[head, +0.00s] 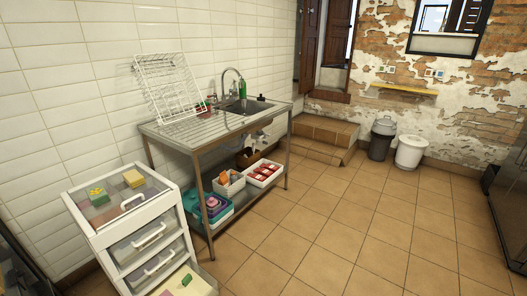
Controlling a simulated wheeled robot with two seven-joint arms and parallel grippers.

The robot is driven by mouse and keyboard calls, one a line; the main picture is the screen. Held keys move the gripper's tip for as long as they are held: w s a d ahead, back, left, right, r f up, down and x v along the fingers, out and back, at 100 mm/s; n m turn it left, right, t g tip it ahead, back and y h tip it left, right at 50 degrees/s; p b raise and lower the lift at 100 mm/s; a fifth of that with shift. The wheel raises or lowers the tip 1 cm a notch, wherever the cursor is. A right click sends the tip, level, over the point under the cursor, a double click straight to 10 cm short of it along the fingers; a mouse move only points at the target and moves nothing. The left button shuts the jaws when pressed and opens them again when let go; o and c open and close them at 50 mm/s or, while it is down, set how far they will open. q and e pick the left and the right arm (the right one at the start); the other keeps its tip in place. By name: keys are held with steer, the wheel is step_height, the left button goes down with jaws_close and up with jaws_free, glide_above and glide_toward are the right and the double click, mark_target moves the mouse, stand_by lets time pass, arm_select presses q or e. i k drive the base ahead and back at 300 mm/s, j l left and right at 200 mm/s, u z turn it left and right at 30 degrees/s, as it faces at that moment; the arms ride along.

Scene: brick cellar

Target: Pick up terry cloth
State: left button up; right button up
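I cannot tell for certain which thing is the terry cloth. Folded pink and purple items (213,203) lie in a teal bin (194,202) on the lower shelf of the metal sink table (187,138), and they may be cloths. An orange item (227,176) sits in a white basket (237,184) beside that bin. A white tray (276,177) with red and white items stands further right on the same shelf. Neither of my grippers is in view.
A white drawer cart (105,236) with small yellow and green items on top stands at the front left. A dish rack (172,88) and a green bottle (242,90) are on the sink table. Brick steps and two bins are at the back. The tiled floor (320,225) is clear.

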mark_target(133, 178)
steer(key=u, duration=0.9)
